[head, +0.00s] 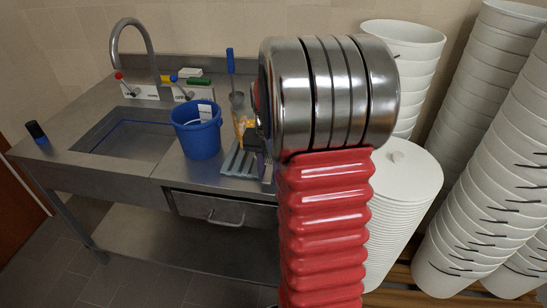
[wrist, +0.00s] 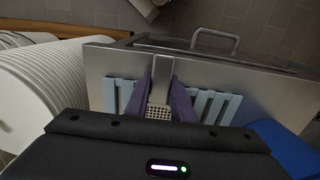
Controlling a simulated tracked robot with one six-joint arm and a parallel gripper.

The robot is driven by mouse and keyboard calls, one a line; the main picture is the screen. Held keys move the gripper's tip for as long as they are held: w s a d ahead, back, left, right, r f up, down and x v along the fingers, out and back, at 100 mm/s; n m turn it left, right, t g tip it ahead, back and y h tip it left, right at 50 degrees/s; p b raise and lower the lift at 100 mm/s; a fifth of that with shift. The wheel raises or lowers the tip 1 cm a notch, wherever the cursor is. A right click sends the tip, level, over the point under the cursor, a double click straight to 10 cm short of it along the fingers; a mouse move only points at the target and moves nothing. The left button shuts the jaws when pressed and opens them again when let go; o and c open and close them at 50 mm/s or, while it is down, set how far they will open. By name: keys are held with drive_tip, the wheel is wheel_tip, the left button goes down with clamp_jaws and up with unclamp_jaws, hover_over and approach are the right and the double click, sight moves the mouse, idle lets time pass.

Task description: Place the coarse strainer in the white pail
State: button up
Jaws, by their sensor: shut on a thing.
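My gripper (wrist: 164,82) has two purple fingers and is shut on a grey metal piece with a perforated part (wrist: 158,112), which looks like the coarse strainer. It is just above the blue-grey slotted rack (wrist: 207,103) on the steel bench; I cannot tell if it touches the rack. In the head view my arm hides most of the gripper, and only a purple bit (head: 262,167) shows beside the rack (head: 238,163). Several white pails (head: 402,42) stand in nested stacks at the right; which one the task means is unclear.
A blue pail (head: 197,138) with a white item inside stands between the sink (head: 125,135) and the rack. A holder with upright tools (head: 238,105) stands behind the rack. A stack of white lids (head: 405,185) is at right. A dark bottle (head: 36,131) is at far left.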

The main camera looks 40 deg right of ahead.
clamp_jaws()
drive_tip(key=shift+r, duration=0.1)
wheel_tip(320, 180, up, 10)
drive_tip(key=shift+f, duration=0.1)
idle(0.4)
idle(0.9)
